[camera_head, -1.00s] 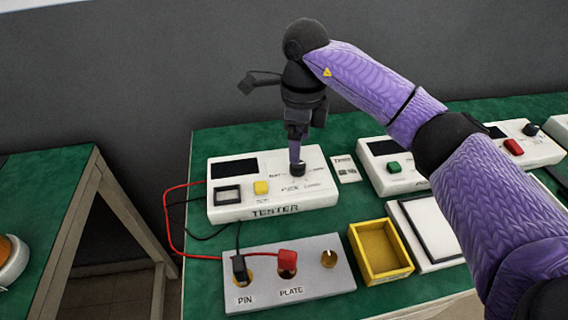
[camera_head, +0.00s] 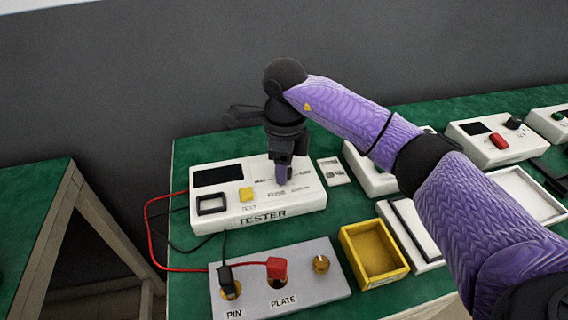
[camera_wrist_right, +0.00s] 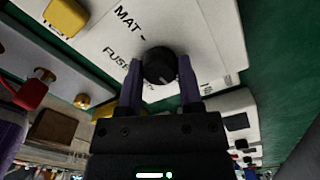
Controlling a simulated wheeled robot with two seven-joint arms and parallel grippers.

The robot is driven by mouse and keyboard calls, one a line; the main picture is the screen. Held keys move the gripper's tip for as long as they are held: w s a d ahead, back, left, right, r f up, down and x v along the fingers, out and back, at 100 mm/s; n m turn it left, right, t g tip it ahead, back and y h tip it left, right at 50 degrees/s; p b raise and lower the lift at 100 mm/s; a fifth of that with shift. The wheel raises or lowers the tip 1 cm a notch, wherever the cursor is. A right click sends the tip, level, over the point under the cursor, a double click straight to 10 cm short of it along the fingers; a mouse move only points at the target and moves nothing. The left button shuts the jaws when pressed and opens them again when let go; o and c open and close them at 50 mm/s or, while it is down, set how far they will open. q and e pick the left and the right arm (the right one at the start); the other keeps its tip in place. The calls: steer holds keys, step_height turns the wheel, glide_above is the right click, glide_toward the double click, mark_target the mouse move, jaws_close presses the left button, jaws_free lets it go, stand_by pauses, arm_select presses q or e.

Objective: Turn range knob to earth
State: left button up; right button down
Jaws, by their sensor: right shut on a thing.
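The white tester (camera_head: 232,218) stands on the green table, with the word TESTER on its front edge. Its black range knob shows in the right wrist view (camera_wrist_right: 158,64), with the labels MAT and FUSE beside it; other lettering is partly covered. My right gripper (camera_head: 284,178) reaches down onto the tester's top. In the right wrist view its two purple fingers (camera_wrist_right: 159,70) are on either side of the knob and shut on it. I cannot tell clearly which label the knob points to. My left gripper is not in view.
In front of the tester is a grey panel (camera_head: 300,297) marked PIN and PLATE, with black and red plugs (camera_head: 277,268) and leads at left. A yellow button (camera_head: 246,194) sits left of the knob. A yellow tray (camera_head: 352,262) and other devices stand to the right.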

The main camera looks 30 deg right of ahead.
steer(key=shift+r+m+p, duration=0.25)
steer(key=shift+m+p, duration=0.75)
steer(key=shift+p, duration=0.05)
steer(key=m+p, duration=0.7)
steer(key=m, duration=0.1)
steer(key=shift+m, duration=0.3)
steer(key=shift+f+m, duration=0.1)
steer(key=shift+m, duration=0.4)
arm_select(q)
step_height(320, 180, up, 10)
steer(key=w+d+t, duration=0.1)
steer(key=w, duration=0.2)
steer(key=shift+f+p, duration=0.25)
steer(key=shift+p, duration=0.15)
arm_select(e)
steer(key=shift+m, duration=0.3)
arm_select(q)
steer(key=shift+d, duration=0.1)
arm_select(e)
steer(key=shift+f, duration=0.1)
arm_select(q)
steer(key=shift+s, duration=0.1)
arm_select(e)
steer(key=c, duration=0.6)
jaws_free()
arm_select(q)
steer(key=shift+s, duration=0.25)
arm_select(e)
steer(key=o, duration=0.4)
steer(key=shift+c, duration=0.2)
